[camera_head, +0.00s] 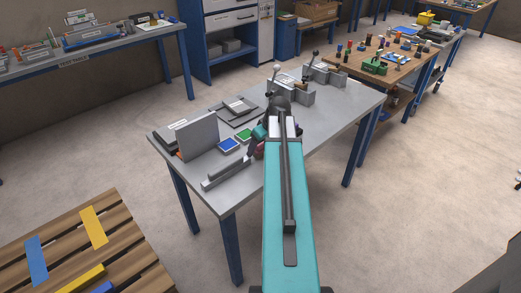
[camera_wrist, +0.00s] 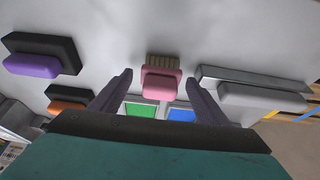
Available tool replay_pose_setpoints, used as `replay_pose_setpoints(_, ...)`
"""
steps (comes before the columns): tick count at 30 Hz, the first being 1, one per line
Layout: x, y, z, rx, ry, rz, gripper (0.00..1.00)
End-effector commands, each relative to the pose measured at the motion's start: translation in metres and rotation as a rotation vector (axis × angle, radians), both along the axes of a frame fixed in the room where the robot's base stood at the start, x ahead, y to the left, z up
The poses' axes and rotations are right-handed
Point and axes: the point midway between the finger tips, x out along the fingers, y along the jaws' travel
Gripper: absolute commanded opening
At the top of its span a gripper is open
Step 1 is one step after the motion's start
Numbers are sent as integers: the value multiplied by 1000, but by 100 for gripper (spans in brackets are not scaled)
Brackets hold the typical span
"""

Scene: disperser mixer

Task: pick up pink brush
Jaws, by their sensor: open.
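The pink brush (camera_wrist: 161,83) shows in the wrist view, near the middle, with a pink body and a row of tan bristles along its far edge. My gripper (camera_wrist: 158,78) is open, with one dark finger on each side of the brush in that view. Clear gaps show between the fingers and the brush, and nothing is held. I cannot tell the height between them. In the head view, my teal arm reaches over the grey table (camera_head: 333,107) and hides most of the gripper and the area around the brush.
A purple-and-black piece (camera_wrist: 35,65) and an orange-and-black piece (camera_wrist: 68,100) lie left in the wrist view. A long grey block (camera_wrist: 258,92) lies close on the right. Green (camera_head: 244,135) and blue (camera_head: 229,145) plates and an upright grey panel (camera_head: 198,136) stand nearby.

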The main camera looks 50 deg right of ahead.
Motion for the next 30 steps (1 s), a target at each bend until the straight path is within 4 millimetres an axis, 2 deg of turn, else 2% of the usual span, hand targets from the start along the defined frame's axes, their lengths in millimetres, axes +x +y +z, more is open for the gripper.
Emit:
replay_pose_setpoints(11,0,0,0,0,0,1,69)
replay_pose_setpoints(20,0,1,0,0,0,1,22)
replay_pose_setpoints(30,1,1,2,0,0,1,22)
